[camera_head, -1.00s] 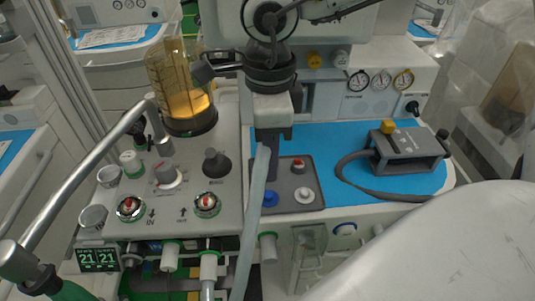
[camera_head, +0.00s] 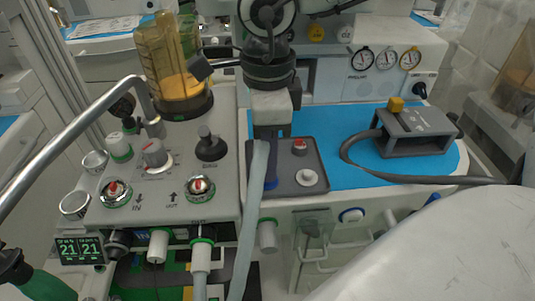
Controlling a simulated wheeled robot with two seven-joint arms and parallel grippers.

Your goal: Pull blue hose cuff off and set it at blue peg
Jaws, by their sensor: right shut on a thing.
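My right gripper (camera_head: 272,150) comes down from the top centre and hangs over the dark peg tray. It is shut at the upper end of a pale blue-grey hose (camera_head: 250,225). The hose crosses in front of the fingers, so the cuff itself is mostly hidden. The hose runs down out of the bottom edge. The blue peg (camera_head: 271,183) is at the tray's lower left, just below the fingers and partly covered by the hose. I cannot tell whether the cuff touches it. My left gripper is not in view.
The tray (camera_head: 312,155) also holds a red peg (camera_head: 299,146) and a white peg (camera_head: 307,177). A grey device (camera_head: 415,132) with a cable stands on the blue mat (camera_head: 345,125). The knobbed machine panel (camera_head: 215,120) is left. A chrome arm (camera_head: 75,137) crosses the left side.

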